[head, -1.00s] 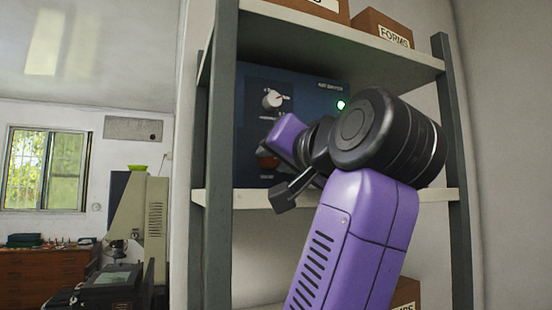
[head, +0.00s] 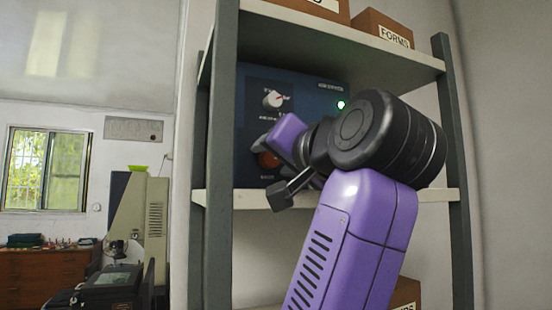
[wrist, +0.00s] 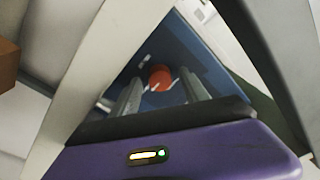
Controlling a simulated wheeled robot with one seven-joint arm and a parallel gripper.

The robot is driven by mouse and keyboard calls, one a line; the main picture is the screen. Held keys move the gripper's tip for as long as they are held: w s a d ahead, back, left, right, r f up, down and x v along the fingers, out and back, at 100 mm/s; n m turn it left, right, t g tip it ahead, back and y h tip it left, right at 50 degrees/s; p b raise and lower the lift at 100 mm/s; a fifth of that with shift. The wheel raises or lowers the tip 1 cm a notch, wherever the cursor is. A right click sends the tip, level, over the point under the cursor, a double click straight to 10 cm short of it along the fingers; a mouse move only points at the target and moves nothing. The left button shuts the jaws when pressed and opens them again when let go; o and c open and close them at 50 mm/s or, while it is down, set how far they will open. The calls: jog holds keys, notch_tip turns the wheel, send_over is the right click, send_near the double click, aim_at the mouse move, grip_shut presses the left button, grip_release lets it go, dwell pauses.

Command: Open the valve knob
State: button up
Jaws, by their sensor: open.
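A blue panel box (head: 310,95) stands on the middle shelf. A round red-orange knob (head: 268,160) sits low on its face, and a white dial knob (head: 273,100) sits above it. I take the red one as the valve knob; its label is too small to read surely. In the wrist view, the red knob (wrist: 161,77) shows between the two grey fingers. My gripper (wrist: 161,86) is open and in front of the knob, with a finger on each side in the picture. I cannot tell whether the fingertips touch it. In the head view my wrist hides most of the fingers.
The shelf board (head: 430,196) runs below the box, and a grey post (head: 220,130) stands to its left. Cardboard boxes labelled FORMS (head: 385,28) sit on the board above. A green light (head: 341,105) is lit on the panel.

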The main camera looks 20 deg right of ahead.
jog(key=s+b, duration=0.2)
jog(key=s, duration=0.5)
jog(key=shift+s+f+b, duration=0.3)
jog(key=shift+s+b, duration=0.05)
jog(key=shift+s, duration=0.05)
